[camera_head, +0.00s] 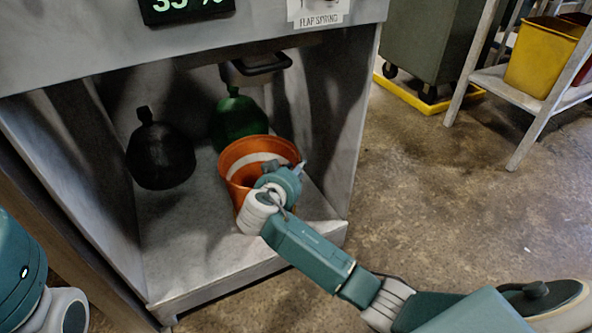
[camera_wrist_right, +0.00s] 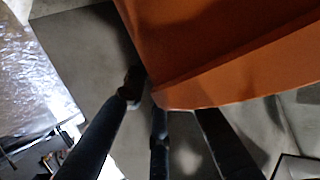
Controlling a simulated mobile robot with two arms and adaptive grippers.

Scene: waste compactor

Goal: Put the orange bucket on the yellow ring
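The orange bucket (camera_head: 236,165), with a pale band inside, stands on the floor of the open grey compartment, near its right wall. My right gripper (camera_head: 297,172) is at the bucket's near right side, its fingers largely hidden by the wrist. In the right wrist view, the bucket (camera_wrist_right: 235,50) fills the upper right. The dark fingers of my right gripper (camera_wrist_right: 145,98) reach its edge; contact and grip are unclear. I cannot make out a clear yellow ring; a low yellow frame (camera_head: 405,94) lies on the floor at the upper right. My left gripper is out of view.
A green bottle (camera_head: 238,117) stands behind the bucket and a dark one (camera_head: 160,157) to its left. The compartment's right wall (camera_head: 352,110) is close to my arm. A grey wheeled bin (camera_head: 425,40) and a shelf (camera_head: 510,85) stand right; the floor between (camera_head: 430,190) is clear.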

